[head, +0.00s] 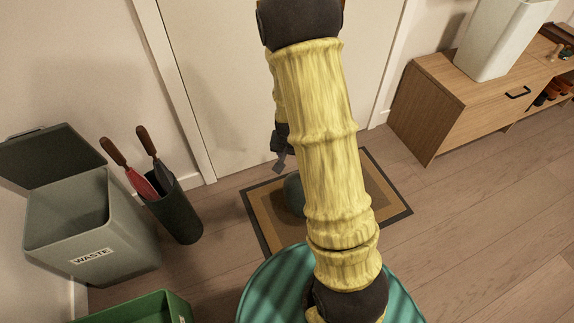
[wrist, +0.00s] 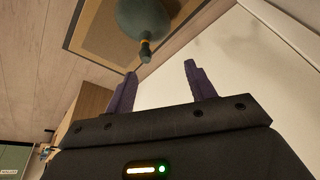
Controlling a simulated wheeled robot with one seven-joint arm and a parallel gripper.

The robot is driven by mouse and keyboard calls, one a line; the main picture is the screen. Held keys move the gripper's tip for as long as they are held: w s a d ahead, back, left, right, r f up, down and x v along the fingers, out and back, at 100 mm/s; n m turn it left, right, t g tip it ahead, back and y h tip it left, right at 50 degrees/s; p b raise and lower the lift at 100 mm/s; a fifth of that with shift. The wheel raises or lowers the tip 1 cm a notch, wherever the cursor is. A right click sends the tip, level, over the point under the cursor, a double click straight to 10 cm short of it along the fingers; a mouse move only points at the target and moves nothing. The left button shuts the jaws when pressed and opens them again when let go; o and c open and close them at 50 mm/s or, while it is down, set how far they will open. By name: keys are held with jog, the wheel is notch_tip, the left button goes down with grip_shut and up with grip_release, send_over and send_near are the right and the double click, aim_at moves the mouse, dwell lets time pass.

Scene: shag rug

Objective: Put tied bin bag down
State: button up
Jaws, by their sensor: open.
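The tied bin bag (head: 293,190) is a dark grey-green rounded bag on the doormat (head: 258,214) in front of the door; my arm hides part of it in the head view. In the wrist view the bag (wrist: 143,15) shows at the top, over the mat, with its tied neck (wrist: 145,50) towards my gripper. My gripper (wrist: 158,74) is open and empty, its two dark fingers apart. The neck lies just beyond the fingertips with a visible gap. In the head view my gripper (head: 282,158) is partly hidden behind the arm, near the door above the bag.
A grey waste bin (head: 85,225) with its lid open stands at left. Beside it is a dark stand (head: 175,212) holding two umbrellas. A green crate (head: 140,308) is at the bottom left. A wooden cabinet (head: 445,115) stands at right. The floor right of the mat is clear.

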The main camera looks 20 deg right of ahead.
jog(key=s+a+r+n+y, duration=0.1)
jog(key=s+a+r+n, duration=0.5)
jog(key=s+r, duration=0.7)
jog(key=shift+a+r+g+y, duration=0.25)
jog(key=shift+a+g+y, duration=0.05)
jog(key=shift+a, duration=0.35)
jog(key=shift+w, duration=0.15)
